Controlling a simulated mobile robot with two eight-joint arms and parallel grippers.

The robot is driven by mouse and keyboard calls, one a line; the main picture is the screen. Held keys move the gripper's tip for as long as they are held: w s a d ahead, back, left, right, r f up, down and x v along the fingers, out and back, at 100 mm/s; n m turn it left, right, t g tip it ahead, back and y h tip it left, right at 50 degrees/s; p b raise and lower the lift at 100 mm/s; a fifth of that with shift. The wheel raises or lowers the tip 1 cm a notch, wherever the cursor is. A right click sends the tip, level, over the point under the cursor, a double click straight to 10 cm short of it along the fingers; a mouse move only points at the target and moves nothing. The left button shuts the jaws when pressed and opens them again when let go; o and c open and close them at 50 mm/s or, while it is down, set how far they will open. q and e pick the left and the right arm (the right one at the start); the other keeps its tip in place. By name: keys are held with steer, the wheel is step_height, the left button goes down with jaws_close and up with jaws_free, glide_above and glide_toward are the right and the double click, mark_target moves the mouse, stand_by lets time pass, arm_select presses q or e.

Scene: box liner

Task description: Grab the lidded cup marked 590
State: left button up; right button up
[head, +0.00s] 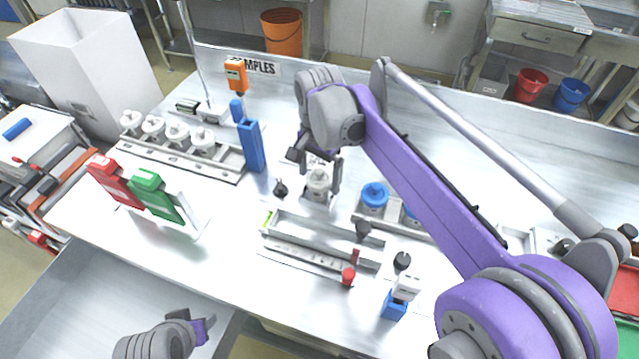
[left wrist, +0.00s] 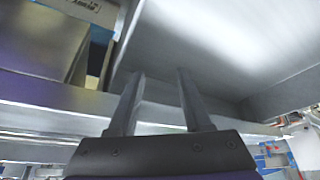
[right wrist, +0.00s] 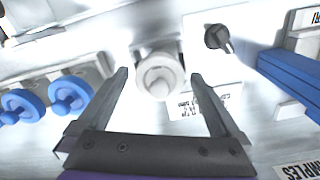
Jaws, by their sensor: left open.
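A white lidded cup (head: 318,182) stands on the table under my right gripper (head: 318,165). It also shows in the right wrist view (right wrist: 158,75), just ahead of and between the fingertips. My right gripper is open, with its fingers spread on either side of that cup and nothing held. A printed label card (right wrist: 205,105) lies beside the cup, its text too small to read, so I cannot confirm the number 590. My left gripper (head: 203,327) is open and empty at the front left, below the table edge; its two fingers show in the left wrist view (left wrist: 158,95).
Several white lidded cups (head: 178,135) stand in a rack at the left. Blue-lidded cups (head: 374,196) are right of the white cup. A blue box (head: 251,146), a grey tray (head: 310,238), and red (head: 110,180) and green (head: 155,194) holders stand nearby.

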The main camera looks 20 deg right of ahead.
steer(key=c, duration=1.3)
